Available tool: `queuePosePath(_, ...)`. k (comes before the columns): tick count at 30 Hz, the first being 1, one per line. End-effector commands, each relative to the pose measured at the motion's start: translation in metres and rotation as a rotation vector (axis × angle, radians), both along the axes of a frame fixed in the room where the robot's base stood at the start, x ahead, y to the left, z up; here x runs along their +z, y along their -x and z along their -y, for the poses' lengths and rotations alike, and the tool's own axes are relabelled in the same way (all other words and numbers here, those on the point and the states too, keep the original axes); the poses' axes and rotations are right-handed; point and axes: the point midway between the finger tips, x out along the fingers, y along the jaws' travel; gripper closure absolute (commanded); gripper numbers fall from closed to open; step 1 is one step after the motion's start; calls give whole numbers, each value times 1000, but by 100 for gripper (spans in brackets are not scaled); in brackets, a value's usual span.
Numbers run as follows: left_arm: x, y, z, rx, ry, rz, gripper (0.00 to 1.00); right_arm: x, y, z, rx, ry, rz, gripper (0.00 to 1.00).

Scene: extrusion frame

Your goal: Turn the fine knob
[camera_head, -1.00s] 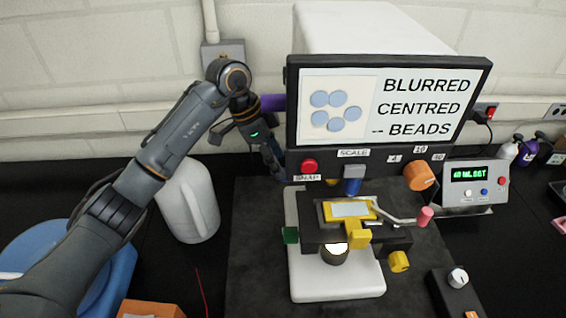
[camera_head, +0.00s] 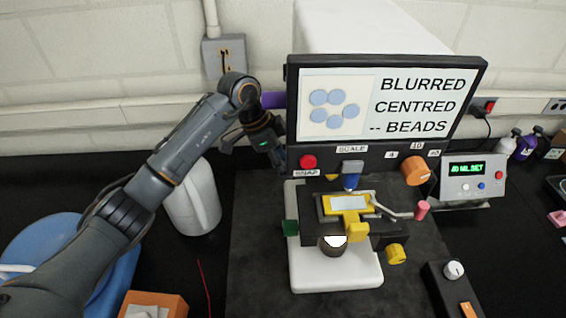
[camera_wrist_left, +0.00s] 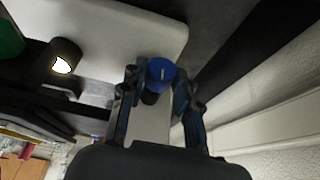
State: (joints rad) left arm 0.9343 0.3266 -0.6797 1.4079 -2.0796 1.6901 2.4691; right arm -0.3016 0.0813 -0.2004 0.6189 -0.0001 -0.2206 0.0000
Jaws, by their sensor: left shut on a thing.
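The microscope (camera_head: 335,278) stands under the screen, with a white base, dark stage and yellow slide holder (camera_head: 357,231). A blue knob with a white mark (camera_wrist_left: 162,71) shows in the left wrist view, between the fingers of my left gripper (camera_wrist_left: 157,86). The gripper is shut on it. In the head view my left gripper (camera_head: 279,158) is at the screen's lower left, its fingertips partly hidden and the held knob not clearly visible. A green knob (camera_head: 290,228) is on the microscope's left and a yellow knob (camera_head: 396,253) on its right. My right gripper is out of view.
The screen (camera_head: 385,105) reads "BLURRED CENTRED -- BEADS" and shows several blue discs. A red button (camera_head: 308,162) and an orange dial (camera_head: 415,171) are below it. A white jug (camera_head: 193,200) stands close under my left arm. A control box (camera_head: 474,178) is at right.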

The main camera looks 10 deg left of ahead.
Motion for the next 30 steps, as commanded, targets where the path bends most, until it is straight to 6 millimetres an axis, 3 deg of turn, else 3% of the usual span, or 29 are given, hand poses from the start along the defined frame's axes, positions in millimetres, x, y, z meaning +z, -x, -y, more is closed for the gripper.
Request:
queuePosePath(11,-4,3,0,-3,-26,120,100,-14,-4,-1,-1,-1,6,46)
queuePosePath(30,-9,10,2,-2,-106,534,100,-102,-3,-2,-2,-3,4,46)
